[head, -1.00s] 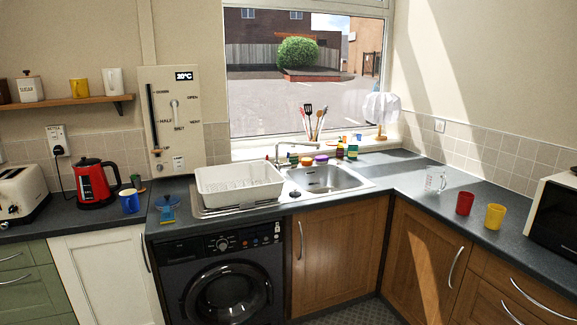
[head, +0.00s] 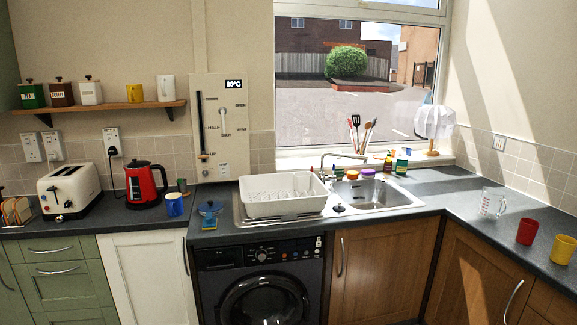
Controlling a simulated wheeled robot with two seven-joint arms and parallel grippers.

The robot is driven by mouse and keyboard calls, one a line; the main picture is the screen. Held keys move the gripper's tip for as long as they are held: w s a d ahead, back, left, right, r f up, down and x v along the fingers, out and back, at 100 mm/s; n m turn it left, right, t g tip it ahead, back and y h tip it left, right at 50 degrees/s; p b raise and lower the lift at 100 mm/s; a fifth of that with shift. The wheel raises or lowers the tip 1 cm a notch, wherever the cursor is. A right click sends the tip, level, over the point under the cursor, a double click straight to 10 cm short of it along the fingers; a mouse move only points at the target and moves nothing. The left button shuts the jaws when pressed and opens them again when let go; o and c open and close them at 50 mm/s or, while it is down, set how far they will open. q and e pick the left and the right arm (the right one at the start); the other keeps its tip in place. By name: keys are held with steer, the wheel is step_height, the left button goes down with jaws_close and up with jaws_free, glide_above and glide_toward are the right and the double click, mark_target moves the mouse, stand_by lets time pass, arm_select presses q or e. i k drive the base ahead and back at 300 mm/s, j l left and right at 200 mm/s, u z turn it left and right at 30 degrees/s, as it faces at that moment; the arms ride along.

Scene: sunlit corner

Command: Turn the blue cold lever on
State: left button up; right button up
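The sink (head: 372,198) is set in the dark worktop below the window, right of the white dish rack. A metal tap (head: 345,157) stands at its back edge, with its spout reaching right over the basin. I cannot make out a blue cold lever on the tap at this size, nor whether one is on or off. No water stream can be made out. Neither of my grippers is in view.
A white dish rack (head: 283,196) stands left of the sink. Left of it are a small blue item (head: 209,211), a blue mug (head: 174,205), a red kettle (head: 145,184) and a toaster (head: 69,191). A wall panel (head: 221,125) hangs behind.

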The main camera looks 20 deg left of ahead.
mark_target(332, 178)
steer(key=i+l+u, duration=0.45)
steer(key=i+l, duration=0.25)
steer(key=i+l+u, duration=0.4)
steer(key=i+l, duration=0.35)
steer(key=l, duration=0.2)
